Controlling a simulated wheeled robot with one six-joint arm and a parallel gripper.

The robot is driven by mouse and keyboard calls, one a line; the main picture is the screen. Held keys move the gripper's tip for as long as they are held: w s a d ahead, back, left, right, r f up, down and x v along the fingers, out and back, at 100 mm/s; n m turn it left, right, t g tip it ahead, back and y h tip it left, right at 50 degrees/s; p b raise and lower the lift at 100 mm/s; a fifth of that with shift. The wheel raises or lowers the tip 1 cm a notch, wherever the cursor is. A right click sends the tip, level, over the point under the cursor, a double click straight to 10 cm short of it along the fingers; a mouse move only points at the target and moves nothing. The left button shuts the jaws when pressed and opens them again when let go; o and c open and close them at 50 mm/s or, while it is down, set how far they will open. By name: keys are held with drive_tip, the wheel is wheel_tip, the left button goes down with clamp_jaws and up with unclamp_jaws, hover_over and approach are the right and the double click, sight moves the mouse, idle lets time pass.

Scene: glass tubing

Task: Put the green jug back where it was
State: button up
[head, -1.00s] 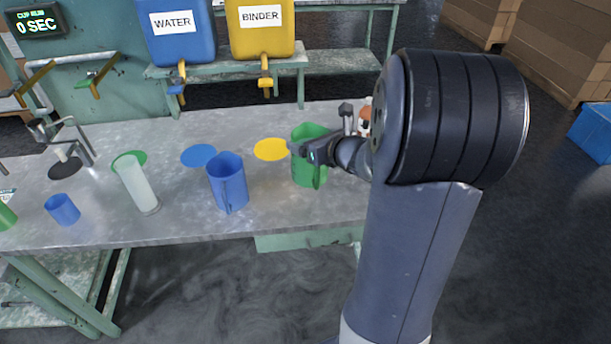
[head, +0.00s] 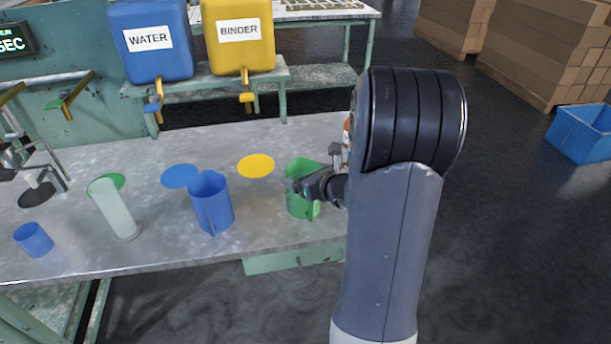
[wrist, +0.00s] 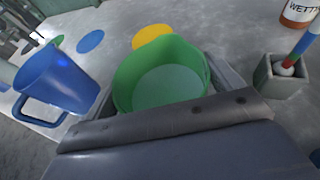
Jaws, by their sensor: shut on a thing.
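The green jug (head: 301,200) is upright at the right part of the metal bench in the head view. My gripper (head: 297,186) is shut on it from the right. In the wrist view the jug (wrist: 165,75) is between my fingers, its open top facing the camera and a pale surface showing inside. I cannot tell whether its base touches the bench. A green disc (head: 112,181) is on the bench at the left, partly hidden behind a pale translucent cylinder (head: 114,210). A blue jug (head: 211,203) stands between that cylinder and the green jug.
A blue disc (head: 180,176) and a yellow disc (head: 256,166) are on the bench. A small blue cup (head: 34,240) stands at the left. In the wrist view a grey holder (wrist: 283,78) and a WETT-labelled container (wrist: 299,12) are close to the jug's right.

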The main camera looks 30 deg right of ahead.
drive_tip(key=shift+f, duration=0.2)
drive_tip(key=o, duration=1.2)
drive_tip(key=shift+o, duration=0.2)
drive_tip(key=shift+r, duration=0.1)
drive_tip(key=shift+s+r, duration=0.2)
drive_tip(key=shift+r, duration=0.05)
drive_tip(key=v, duration=1.1)
drive_tip(key=shift+s+p, duration=0.3)
